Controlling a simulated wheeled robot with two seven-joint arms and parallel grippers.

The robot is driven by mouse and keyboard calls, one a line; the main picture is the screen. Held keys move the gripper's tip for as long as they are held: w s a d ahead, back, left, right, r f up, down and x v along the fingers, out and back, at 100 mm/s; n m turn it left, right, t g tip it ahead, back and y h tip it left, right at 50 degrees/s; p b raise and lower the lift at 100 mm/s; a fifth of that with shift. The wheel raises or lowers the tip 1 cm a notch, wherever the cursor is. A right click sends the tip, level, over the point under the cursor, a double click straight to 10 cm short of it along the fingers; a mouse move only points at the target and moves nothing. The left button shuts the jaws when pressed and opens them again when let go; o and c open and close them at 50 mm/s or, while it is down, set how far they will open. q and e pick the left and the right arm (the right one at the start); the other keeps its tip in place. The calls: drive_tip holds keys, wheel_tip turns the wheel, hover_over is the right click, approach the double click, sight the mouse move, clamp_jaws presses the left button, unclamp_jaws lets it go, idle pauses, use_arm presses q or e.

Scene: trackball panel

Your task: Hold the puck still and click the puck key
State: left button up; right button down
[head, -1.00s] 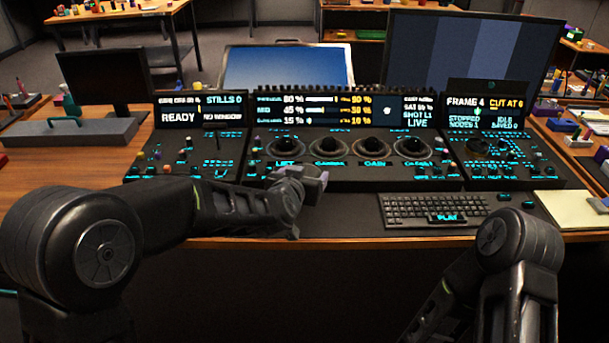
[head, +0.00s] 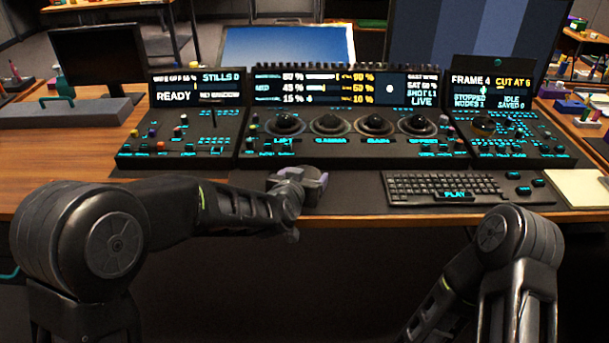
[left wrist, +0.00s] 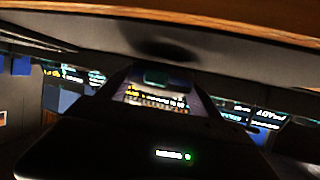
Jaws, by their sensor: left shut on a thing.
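My left gripper (head: 299,188) is low over the dark mat, between the panel's lower edge and the desk's front edge. It is shut on the puck, a small grey, faintly purple body (head: 313,181) mostly covered by the gripper. The puck key cannot be made out. My right gripper is out of view; only right arm links show.
A keyboard (head: 447,187) with a lit PLAY key lies right of the gripper, with a small mouse-like device (head: 524,190) beyond it. A cream pad (head: 580,188) is at the far right. The mat between gripper and keyboard is clear.

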use_arm(q)
drive_tip(key=shift+f, duration=0.55)
drive_tip(key=shift+f+b, duration=0.3)
drive_tip(key=shift+b, duration=0.1)
idle(0.4)
idle(5.6)
drive_tip(key=o, duration=1.4)
drive_tip(key=shift+s+r, duration=0.1)
